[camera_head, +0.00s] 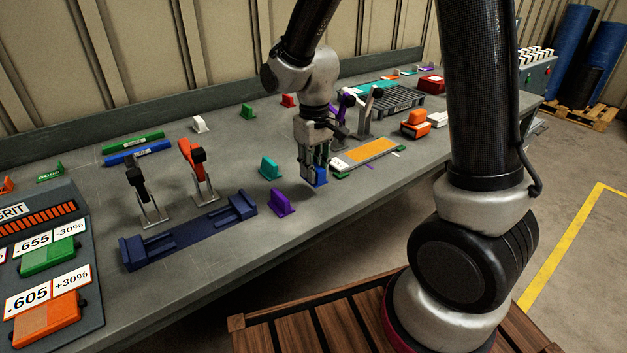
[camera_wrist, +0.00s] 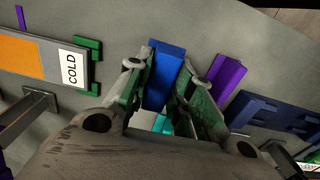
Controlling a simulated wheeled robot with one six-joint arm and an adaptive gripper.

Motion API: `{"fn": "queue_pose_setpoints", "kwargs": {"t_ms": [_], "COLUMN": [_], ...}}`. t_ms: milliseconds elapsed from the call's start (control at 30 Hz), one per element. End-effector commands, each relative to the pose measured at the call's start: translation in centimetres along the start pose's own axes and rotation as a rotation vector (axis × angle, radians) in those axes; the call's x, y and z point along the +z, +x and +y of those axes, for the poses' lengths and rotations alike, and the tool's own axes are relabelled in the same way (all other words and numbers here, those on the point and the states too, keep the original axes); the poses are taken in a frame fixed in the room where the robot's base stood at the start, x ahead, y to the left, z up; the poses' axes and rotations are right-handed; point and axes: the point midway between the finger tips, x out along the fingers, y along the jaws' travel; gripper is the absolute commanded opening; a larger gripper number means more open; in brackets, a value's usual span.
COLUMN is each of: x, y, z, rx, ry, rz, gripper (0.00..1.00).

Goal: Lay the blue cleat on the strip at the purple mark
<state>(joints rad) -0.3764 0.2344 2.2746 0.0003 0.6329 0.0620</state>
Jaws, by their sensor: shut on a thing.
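My gripper (camera_head: 314,170) is shut on the blue cleat (camera_head: 321,177), low over the bench. In the wrist view the blue cleat (camera_wrist: 166,72) stands out between the two fingers of the gripper (camera_wrist: 172,98). I cannot tell if it touches the bench. The orange strip (camera_head: 373,150) lies just right of the gripper in the head view, and at the left in the wrist view (camera_wrist: 22,56), with a white COLD label (camera_wrist: 72,68). A small purple mark (camera_head: 397,154) shows on the bench beside the strip; a purple line (camera_wrist: 20,16) also shows in the wrist view.
A purple cleat (camera_head: 282,205) and a teal cleat (camera_head: 269,168) stand left of the gripper. A navy fixture (camera_head: 188,228) lies further left. Toggle clamps, one with a red lever (camera_head: 192,158), stand behind. An orange-and-black block (camera_head: 415,124) is right of the strip.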

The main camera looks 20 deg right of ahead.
Motion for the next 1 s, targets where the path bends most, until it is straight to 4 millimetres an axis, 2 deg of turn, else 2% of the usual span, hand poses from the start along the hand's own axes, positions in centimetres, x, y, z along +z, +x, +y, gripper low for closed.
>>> {"fn": "queue_pose_setpoints", "kwargs": {"t_ms": [233,633,667,767,1000], "x": [0.1,0.0,0.0,0.0,0.0], "y": [3.4,4.0,4.1,4.0,4.0], "z": [0.0,0.0,0.0,0.0,0.0], "rx": [0.000,0.000,0.000,0.000,0.000], "ry": [0.000,0.000,0.000,0.000,0.000], "rz": [-0.002,-0.001,-0.001,0.000,0.000], "gripper": [0.00,0.00,0.24,0.42,0.44]}}
